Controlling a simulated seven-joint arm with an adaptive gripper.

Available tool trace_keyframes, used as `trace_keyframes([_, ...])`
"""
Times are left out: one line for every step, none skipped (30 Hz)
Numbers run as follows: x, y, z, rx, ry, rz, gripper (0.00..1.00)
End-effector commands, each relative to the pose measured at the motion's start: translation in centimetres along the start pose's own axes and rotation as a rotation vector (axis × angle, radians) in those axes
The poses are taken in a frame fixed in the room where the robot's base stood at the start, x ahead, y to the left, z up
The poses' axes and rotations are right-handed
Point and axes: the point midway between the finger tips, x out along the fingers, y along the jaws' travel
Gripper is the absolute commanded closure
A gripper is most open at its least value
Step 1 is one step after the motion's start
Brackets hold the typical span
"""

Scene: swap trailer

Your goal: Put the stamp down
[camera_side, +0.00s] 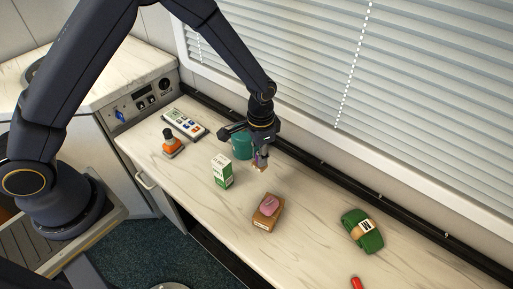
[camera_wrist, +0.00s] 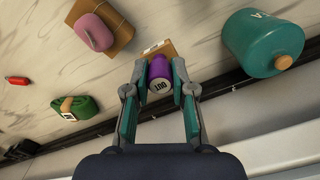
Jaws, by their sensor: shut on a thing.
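The stamp (camera_wrist: 159,70) has a purple body with a round light label reading "OUT" and a tan wooden base. My gripper (camera_wrist: 158,82) is shut on its purple body, with one finger on each side. In the side view my gripper (camera_side: 261,153) points down over the back part of the counter, and the stamp (camera_side: 259,166) shows below the fingers. The stamp looks low over the counter; I cannot tell whether its base touches the surface.
A teal container (camera_side: 241,146) stands close behind my gripper. A green-and-white carton (camera_side: 222,172), a pink block on a wooden piece (camera_side: 267,213), an orange bottle (camera_side: 171,143), a keypad-like device (camera_side: 184,124), a green roll (camera_side: 362,232) and a red item (camera_side: 356,283) are around. The counter (camera_side: 310,210) is bare between pink block and roll.

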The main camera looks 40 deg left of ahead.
Motion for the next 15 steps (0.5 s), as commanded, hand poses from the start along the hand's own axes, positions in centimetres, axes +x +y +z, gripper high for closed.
trace_keyframes([0.8, -0.3, -1.4, -0.001, 0.000, 0.000, 1.00])
trace_keyframes([1.1, -0.5, -2.2, -0.002, 0.000, 0.000, 1.00])
trace_keyframes([1.6, -0.8, -3.2, -0.002, 0.000, 0.000, 1.00])
trace_keyframes([2.0, -0.9, -4.0, -0.002, 0.000, 0.000, 1.00])
trace_keyframes([2.8, -1.0, -4.4, -0.001, -0.004, 0.001, 1.00])
trace_keyframes([3.7, -1.1, -5.0, -0.001, -0.005, 0.001, 1.00])
trace_keyframes([4.3, -1.2, -5.5, -0.001, -0.005, 0.001, 1.00])
trace_keyframes([4.8, -1.4, -6.0, -0.001, -0.003, 0.001, 1.00])
trace_keyframes([5.4, -1.5, -6.5, -0.001, -0.002, 0.000, 1.00])
trace_keyframes([5.8, -1.6, -6.9, -0.001, -0.001, 0.000, 1.00])
trace_keyframes([6.2, -1.6, -7.2, -0.001, -0.001, 0.000, 1.00])
trace_keyframes([6.5, -1.7, -7.5, -0.001, -0.001, 0.000, 1.00])
trace_keyframes([6.7, -1.7, -7.7, -0.001, -0.001, 0.000, 1.00])
trace_keyframes([6.9, -1.8, -7.8, -0.001, -0.002, 0.000, 1.00])
trace_keyframes([7.0, -1.8, -8.0, -0.001, 0.000, 0.000, 1.00])
